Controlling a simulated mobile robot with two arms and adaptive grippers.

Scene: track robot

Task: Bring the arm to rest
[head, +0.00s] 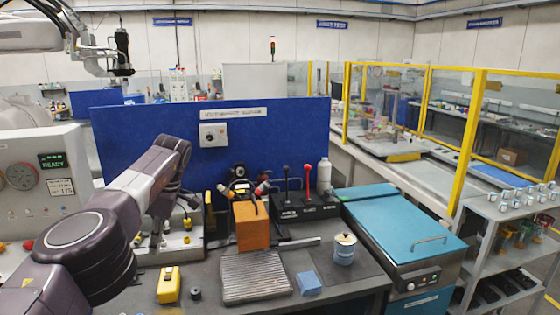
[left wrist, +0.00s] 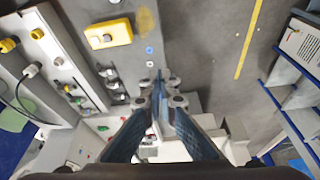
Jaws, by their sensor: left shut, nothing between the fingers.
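My left arm comes in from the lower left in the head view, bends at an elbow above the bench and points down. My left gripper (head: 158,238) hangs at the left part of the bench, near a grey fixture, partly hard to make out against it. In the left wrist view its two dark fingers (left wrist: 160,82) come together at the tips with nothing between them. A yellow box (head: 168,284) lies on the bench in front of the gripper; it also shows in the left wrist view (left wrist: 108,33). My right gripper is not in view.
An orange block (head: 251,226), a ribbed grey plate (head: 254,276), a blue block (head: 309,283) and a lidded can (head: 345,249) stand on the bench. A blue panel (head: 270,140) rises behind. A teal-lidded machine (head: 400,222) is at right, a gauge panel (head: 40,180) at left.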

